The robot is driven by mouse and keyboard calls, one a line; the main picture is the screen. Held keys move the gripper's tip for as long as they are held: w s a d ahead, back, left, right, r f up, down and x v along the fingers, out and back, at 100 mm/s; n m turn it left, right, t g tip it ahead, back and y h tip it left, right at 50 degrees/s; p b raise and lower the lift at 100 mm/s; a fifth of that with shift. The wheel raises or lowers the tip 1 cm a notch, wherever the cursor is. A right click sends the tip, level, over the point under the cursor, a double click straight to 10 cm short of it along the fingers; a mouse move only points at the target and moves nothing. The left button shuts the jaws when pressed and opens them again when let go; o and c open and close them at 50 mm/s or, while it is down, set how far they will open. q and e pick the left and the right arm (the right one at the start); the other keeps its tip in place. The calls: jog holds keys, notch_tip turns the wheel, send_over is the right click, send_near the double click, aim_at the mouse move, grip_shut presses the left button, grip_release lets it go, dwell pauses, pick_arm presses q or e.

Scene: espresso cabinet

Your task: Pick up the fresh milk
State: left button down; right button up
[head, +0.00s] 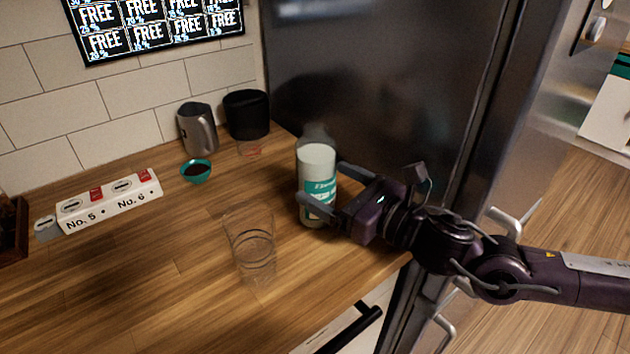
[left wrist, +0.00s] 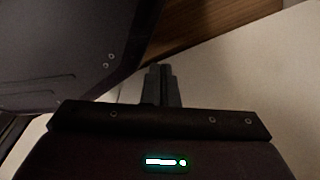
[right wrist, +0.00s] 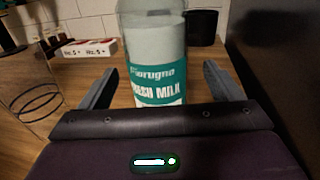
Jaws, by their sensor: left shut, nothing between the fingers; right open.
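The fresh milk (head: 317,172) is a clear bottle of white milk with a teal label, upright on the wooden counter beside the dark fridge. In the right wrist view the milk bottle (right wrist: 155,60) stands between the open fingers, label facing me. My right gripper (head: 327,188) is open, with one finger on either side of the bottle; I cannot tell if either touches it. The right fingers also show in the right wrist view (right wrist: 158,88). My left gripper (left wrist: 163,75) is shut and empty, near a pale surface, and is out of the head view.
A clear glass (head: 252,250) stands left of and nearer than the bottle. A teal bowl (head: 196,172), metal pitcher (head: 197,128) and black container (head: 246,115) stand behind. A white labelled box (head: 108,202) lies left. The fridge (head: 375,85) borders the counter's right side.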

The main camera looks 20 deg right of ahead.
jog(key=shift+p+x, duration=0.6)
jog(key=shift+x, duration=1.55)
jog(key=shift+w+a+f, duration=0.25)
jog(key=shift+a, duration=0.05)
jog(key=shift+c, duration=1.4)
jog(key=c, duration=0.9)
jog(key=shift+r, duration=0.1)
jog(key=shift+c, duration=1.1)
pick_arm(q)
jog(key=s, duration=0.2)
jog(key=shift+s+a, duration=0.25)
jog(key=shift+s, duration=0.1)
jog(key=shift+s, duration=0.1)
